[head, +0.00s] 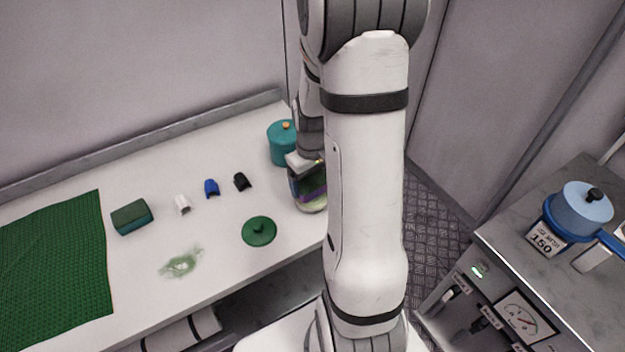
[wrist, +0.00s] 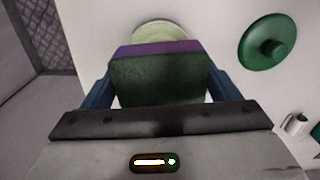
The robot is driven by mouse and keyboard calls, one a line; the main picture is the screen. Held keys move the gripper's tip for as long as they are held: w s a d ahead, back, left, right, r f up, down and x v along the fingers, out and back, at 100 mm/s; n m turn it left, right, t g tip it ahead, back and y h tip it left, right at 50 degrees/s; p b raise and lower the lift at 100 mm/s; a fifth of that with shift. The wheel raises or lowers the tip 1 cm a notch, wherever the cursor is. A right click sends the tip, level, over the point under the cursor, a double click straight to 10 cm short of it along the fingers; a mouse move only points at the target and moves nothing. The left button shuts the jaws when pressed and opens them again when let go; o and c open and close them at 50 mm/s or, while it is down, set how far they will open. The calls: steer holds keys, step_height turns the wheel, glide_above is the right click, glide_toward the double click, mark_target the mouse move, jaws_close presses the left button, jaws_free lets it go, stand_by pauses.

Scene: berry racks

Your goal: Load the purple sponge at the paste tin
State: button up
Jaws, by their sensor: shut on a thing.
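My gripper (wrist: 160,88) is shut on the purple sponge (wrist: 158,48), a block with a dark green body and a purple layer on its far face. In the head view the purple layer (head: 313,193) shows beside my arm, which hides much of the gripper. The paste tin (wrist: 166,31), round with pale green paste, lies directly beyond the sponge in the wrist view. In the head view its rim (head: 313,208) shows just under the sponge at the table's right end. I cannot tell whether the sponge touches the paste.
A green lid (head: 259,232) lies left of the tin. A teal pot (head: 281,148) stands behind. Black (head: 242,181), blue (head: 211,188) and white (head: 182,204) small pieces, another sponge (head: 132,217), a green smear (head: 182,264) and a green mat (head: 55,272) lie further left.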

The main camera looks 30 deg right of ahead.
mark_target(312, 179)
steer(key=shift+r+p, duration=1.5)
steer(key=shift+r, duration=0.9)
